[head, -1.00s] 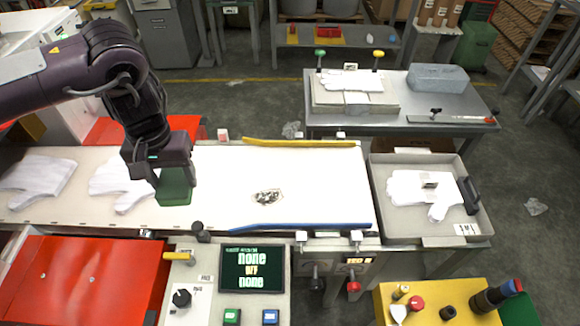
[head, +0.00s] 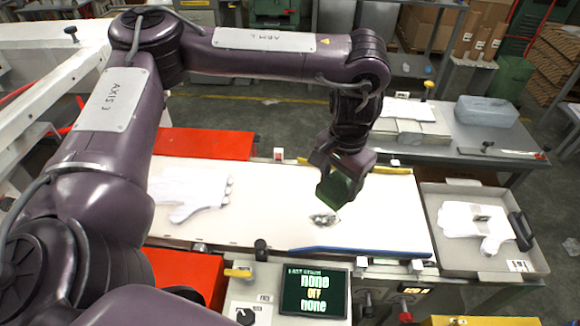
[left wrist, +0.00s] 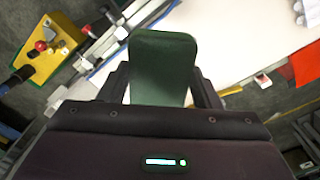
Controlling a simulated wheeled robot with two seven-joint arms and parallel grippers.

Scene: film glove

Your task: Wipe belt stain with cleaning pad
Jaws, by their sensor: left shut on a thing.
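My left gripper (head: 341,176) is shut on a dark green cleaning pad (head: 335,190). In the left wrist view the pad (left wrist: 163,68) sits between the two fingers. The pad is held tilted in the head view, just above and slightly right of the dark belt stain (head: 324,219). I cannot tell whether the pad touches the belt. The stain is a grey-black smudge on the white belt (head: 265,215). It is not seen in the left wrist view. My right gripper is not in view.
A white glove (head: 188,190) lies on the belt to the left. A blue rail (head: 350,250) runs along the near edge and a yellow rail along the far edge. A grey tray (head: 440,187) with a glove stands right. A control panel screen (head: 314,291) is in front.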

